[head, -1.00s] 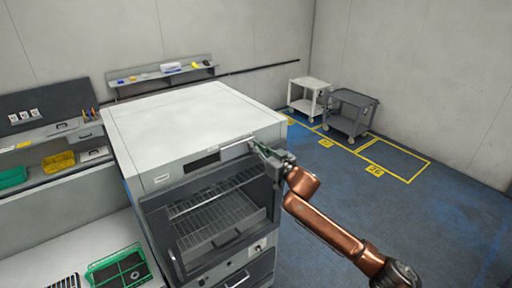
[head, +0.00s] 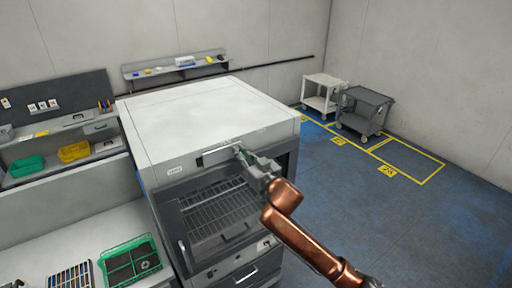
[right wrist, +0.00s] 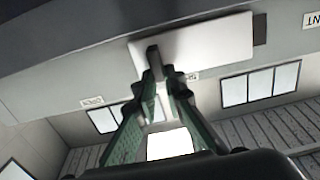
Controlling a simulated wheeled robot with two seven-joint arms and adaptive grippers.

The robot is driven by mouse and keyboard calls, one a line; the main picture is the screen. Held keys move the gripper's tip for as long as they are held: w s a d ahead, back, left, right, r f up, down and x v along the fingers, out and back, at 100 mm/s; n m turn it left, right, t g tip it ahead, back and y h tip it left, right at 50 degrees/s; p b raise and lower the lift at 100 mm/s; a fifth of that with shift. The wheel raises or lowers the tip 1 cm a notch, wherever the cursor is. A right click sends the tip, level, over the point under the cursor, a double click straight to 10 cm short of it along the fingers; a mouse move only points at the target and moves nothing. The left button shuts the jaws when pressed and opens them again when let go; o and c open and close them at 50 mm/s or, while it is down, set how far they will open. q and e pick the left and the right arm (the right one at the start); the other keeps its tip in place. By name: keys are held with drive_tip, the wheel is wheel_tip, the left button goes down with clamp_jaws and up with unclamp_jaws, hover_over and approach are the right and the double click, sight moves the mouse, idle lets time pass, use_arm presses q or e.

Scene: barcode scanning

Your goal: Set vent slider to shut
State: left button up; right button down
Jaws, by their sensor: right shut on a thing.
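The vent slider is a pale plate (head: 219,155) in a slot along the upper front of a big grey oven-like cabinet (head: 215,115). The plate also shows in the right wrist view (right wrist: 205,45), with a narrow dark strip of slot (right wrist: 260,28) at its right end. My right gripper (head: 241,150) is at the plate's right part in the head view. In the right wrist view its green-padded fingers (right wrist: 153,85) are closed around the slider's dark knob (right wrist: 153,56). My left gripper is not in view.
Below the slot is the cabinet's dark glass door with wire racks (head: 218,205). A bench with a green tray (head: 130,262) stands at left. Shelves with yellow (head: 74,151) and green bins are behind it. Two carts (head: 364,110) stand far right on open blue floor.

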sight(227, 149)
drive_tip(key=shift+s+a, duration=0.55)
drive_tip(key=shift+a, duration=0.15)
drive_tip(key=shift+s+a, duration=0.5)
drive_tip(key=shift+a, duration=0.2)
drive_tip(key=c, duration=2)
unclamp_jaws()
drive_tip(key=shift+s+a, duration=0.1)
drive_tip(key=shift+a, duration=0.05)
drive_tip(key=shift+d, duration=0.3)
drive_tip(key=v, duration=1.1)
drive_tip(key=shift+s+d, duration=0.1)
drive_tip(key=shift+s, duration=0.2)
